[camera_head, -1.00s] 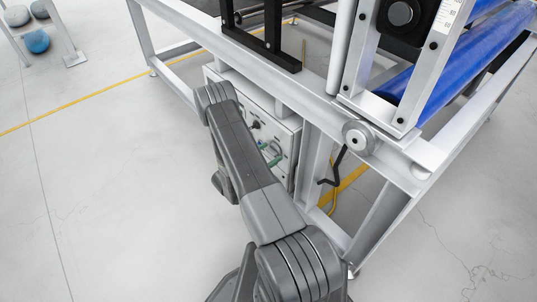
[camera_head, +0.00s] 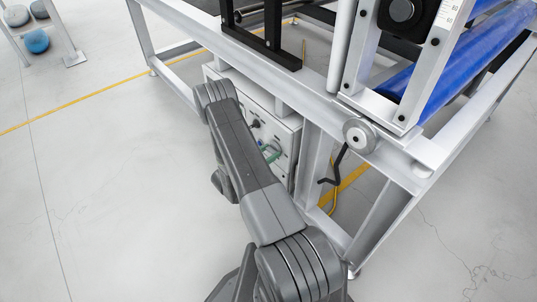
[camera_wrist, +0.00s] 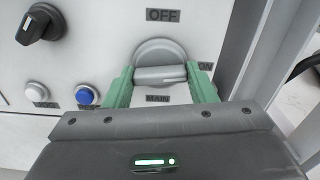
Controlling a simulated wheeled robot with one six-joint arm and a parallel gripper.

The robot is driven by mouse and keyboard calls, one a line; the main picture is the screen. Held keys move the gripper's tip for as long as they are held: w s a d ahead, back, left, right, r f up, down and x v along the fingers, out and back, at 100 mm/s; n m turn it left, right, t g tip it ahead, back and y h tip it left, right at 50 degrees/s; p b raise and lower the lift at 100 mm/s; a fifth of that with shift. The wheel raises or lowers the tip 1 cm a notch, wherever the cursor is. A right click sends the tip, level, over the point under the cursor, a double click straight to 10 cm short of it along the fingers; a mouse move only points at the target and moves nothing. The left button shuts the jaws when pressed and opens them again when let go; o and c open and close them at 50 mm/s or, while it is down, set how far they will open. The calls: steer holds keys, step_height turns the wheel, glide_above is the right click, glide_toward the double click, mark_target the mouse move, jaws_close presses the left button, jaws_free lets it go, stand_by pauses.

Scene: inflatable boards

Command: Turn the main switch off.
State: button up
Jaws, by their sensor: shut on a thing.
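The main switch (camera_wrist: 160,53) is a round grey rotary knob with a raised bar handle, above the label MAIN in the wrist view. The bar lies about level, with the ON label (camera_wrist: 204,66) near its right end. The OFF label (camera_wrist: 163,15) is above the knob. My gripper (camera_wrist: 160,73) has its two green fingers at the left and right ends of the bar, shut on it. In the head view the green fingers (camera_head: 269,152) show at the front of the control box (camera_head: 285,135), partly hidden by my arm.
A black rotary knob (camera_wrist: 38,24), a blue button (camera_wrist: 86,95) and a white button (camera_wrist: 37,92) are left of the switch. A metal frame carrying a blue roll (camera_head: 465,65) stands over the box. A crank handle (camera_head: 338,166) hangs at right.

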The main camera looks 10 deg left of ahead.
steer(key=n+b, duration=0.2)
steer(key=n, duration=1)
steer(key=shift+n+b, duration=0.3)
steer(key=shift+b, duration=0.05)
steer(key=shift+n, duration=1.8)
steer(key=o, duration=1)
steer(key=shift+a, duration=0.1)
